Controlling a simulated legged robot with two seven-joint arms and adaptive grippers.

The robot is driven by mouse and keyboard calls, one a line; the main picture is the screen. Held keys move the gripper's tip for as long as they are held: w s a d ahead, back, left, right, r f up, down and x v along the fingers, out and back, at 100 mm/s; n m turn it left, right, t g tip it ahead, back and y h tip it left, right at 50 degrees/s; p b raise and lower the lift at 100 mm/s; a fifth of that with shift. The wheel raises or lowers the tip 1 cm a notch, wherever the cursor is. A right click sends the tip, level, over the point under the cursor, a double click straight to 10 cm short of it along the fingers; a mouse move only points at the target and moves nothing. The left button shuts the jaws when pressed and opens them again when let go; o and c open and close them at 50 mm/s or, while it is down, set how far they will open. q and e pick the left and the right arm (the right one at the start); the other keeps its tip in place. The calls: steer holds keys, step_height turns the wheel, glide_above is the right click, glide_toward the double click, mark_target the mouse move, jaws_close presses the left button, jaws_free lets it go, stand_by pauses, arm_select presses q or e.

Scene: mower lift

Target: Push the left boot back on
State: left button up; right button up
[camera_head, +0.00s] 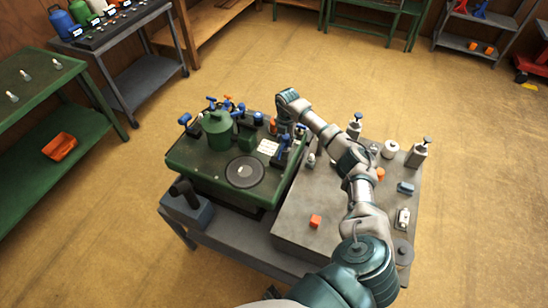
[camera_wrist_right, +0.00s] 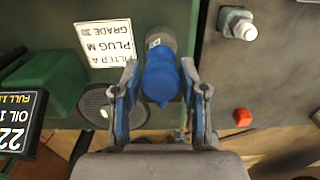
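A blue boot (camera_wrist_right: 161,80) with a grey, cylindrical upper part shows in the middle of the wrist view. My right gripper (camera_wrist_right: 163,98) has its blue-padded fingers apart, one on each side of the boot, with a small gap showing at the left finger. Whether the boot is fully seated cannot be told. In the head view my right gripper (camera_head: 282,151) is at the right edge of the green mower deck (camera_head: 200,158), beside the white placard (camera_head: 268,147); the boot there is hidden or too small to tell. My left gripper is not in view.
A green canister (camera_head: 217,130), a black disc (camera_head: 244,172) and several blue-handled parts stand on the deck. To the right, a grey bench top (camera_head: 290,237) holds an orange block (camera_head: 315,221) and several clamps and fittings. Floor is clear around the bench.

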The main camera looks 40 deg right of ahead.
steer(key=shift+o, duration=0.8)
steer(key=shift+d+f, duration=0.1)
steer(key=shift+f, duration=0.05)
step_height(320, 180, up, 7)
steer(key=p, duration=0.6)
